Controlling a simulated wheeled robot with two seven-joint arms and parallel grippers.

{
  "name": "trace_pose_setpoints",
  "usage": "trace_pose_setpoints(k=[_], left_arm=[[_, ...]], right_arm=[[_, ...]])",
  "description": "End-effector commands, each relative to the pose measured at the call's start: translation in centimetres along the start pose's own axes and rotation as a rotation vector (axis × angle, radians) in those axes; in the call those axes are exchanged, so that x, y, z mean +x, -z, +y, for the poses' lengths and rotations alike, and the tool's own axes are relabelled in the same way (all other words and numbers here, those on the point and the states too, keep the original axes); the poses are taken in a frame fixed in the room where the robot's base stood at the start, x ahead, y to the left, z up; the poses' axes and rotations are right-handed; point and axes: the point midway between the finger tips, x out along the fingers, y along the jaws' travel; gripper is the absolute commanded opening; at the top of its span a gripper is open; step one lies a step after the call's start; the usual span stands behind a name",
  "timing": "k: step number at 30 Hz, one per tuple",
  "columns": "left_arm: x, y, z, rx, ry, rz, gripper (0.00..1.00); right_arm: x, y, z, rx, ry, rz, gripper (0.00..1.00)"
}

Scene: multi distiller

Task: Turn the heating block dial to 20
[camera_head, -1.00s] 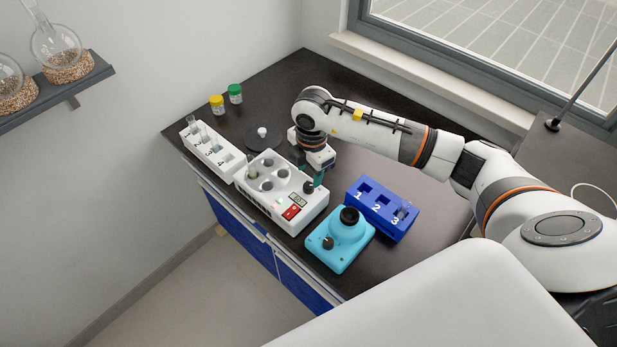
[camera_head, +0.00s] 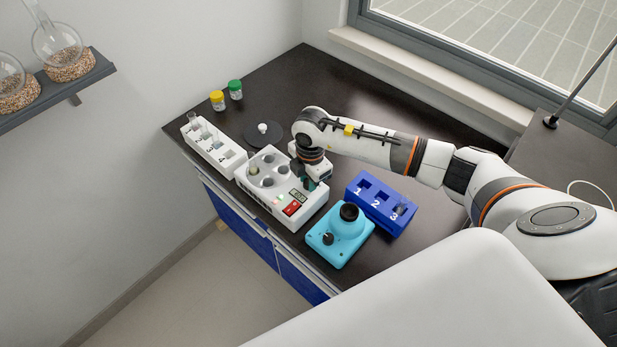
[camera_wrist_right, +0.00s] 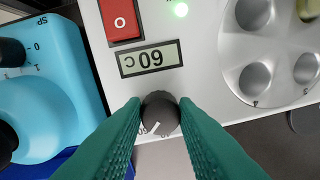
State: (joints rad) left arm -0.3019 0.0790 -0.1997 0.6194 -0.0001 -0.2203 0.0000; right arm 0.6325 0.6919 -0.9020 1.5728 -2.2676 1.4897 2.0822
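The heating block (camera_head: 257,193) is a white unit with round wells, a red switch (camera_wrist_right: 120,19), a lit green light (camera_wrist_right: 181,10) and a display (camera_wrist_right: 150,58). The display appears upside down in the right wrist view and reads 60 C. Its dark dial (camera_wrist_right: 159,114) has a white pointer line toward the bottom of that view. My right gripper (camera_wrist_right: 160,104) is down at the dial, with a teal finger against each side and no clear gap. In the head view my right gripper (camera_head: 309,184) hides the dial. My left gripper is not in view.
A cyan device (camera_head: 340,240) with its own knob stands close beside the block. A blue numbered rack (camera_head: 366,207) is to the right, a white numbered rack (camera_head: 222,158) to the left. Two capped jars (camera_head: 226,98) stand at the back.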

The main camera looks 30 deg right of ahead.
Motion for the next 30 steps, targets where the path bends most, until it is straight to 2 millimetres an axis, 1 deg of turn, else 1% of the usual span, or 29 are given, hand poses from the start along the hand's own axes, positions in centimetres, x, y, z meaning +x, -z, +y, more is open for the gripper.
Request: trace_pose_setpoints(k=[8,14,20,30], left_arm=[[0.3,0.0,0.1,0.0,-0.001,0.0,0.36],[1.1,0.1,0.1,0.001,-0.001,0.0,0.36],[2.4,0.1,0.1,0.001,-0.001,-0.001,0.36],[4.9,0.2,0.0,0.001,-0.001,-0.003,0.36]], right_arm=[[0.1,0.0,0.0,-0.03,0.001,-0.002,0.04],[0.2,0.0,0.0,-0.126,0.002,-0.009,0.04],[0.3,0.1,0.0,-0.288,0.003,-0.016,0.04],[0.3,0.1,0.0,-0.613,0.004,-0.032,0.04]])
